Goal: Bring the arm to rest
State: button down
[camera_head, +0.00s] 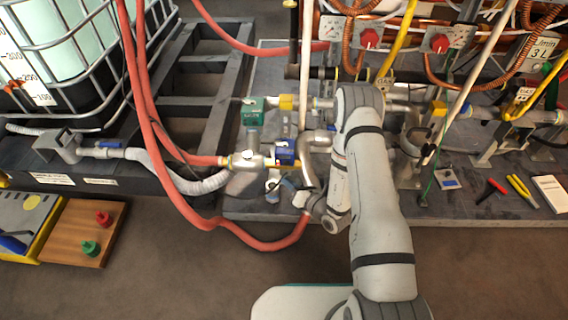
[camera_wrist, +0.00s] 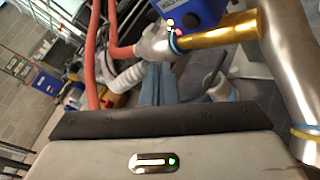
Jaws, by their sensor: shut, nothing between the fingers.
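My arm (camera_head: 383,220) rises from the bottom of the head view, bends at the elbow, and folds back down beside the pipework at the bench's front edge. My gripper (camera_wrist: 158,82) shows in the wrist view as two blue-grey fingers close together, shut and empty. Its tips point toward a pipe fitting with a blue box (camera_wrist: 190,12) and a yellow-brass pipe (camera_wrist: 220,33). I cannot tell whether they touch. In the head view the fingers are hard to make out among the pipes, below the blue valve box (camera_head: 285,152).
Red hoses (camera_head: 145,100) hang at the left and loop in front of the bench. A caged tank (camera_head: 70,50) stands at the left, with a wooden board (camera_head: 85,232) below it. Pliers (camera_head: 522,190) lie at the right.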

jog(key=shift+s, duration=0.6)
jog(key=s+a+r+n+g+y+p, duration=0.2)
jog(key=r+n+g+p, duration=0.15)
jog(key=r, duration=0.65)
jog(key=s+a+r+n+g+y+p, duration=0.1)
jog(key=a+r+n+g+p, duration=0.25)
jog(key=r, duration=0.65)
jog(key=s+a+r+n+g+y+p, duration=0.15)
jog(key=r+n+p, duration=0.35)
jog(key=r, duration=0.5)
jog(key=s+d+r+n+g+h+p, duration=0.2)
jog(key=s+r+n+g+p, duration=0.15)
jog(key=s+r+n, duration=0.4)
jog(key=s+d+r+n+g+h+p, duration=0.2)
jog(key=s+r+n+g+p, duration=0.15)
jog(key=r, duration=0.65)
jog(key=s+d+r+n+t+h+p, duration=0.3)
jog(key=d+r+n+h+p, duration=0.3)
jog(key=r, duration=0.5)
jog(key=s+d+r+n+t+h+p, duration=0.3)
jog(key=d+r+p, duration=0.5)
jog(key=d+r, duration=0.3)
jog(key=s+n+h, duration=0.1)
jog(key=n+h, duration=0.1)
jog(key=shift+s+n+h, duration=0.2)
jog(key=shift+n+h, duration=0.15)
jog(key=shift+n, duration=0.05)
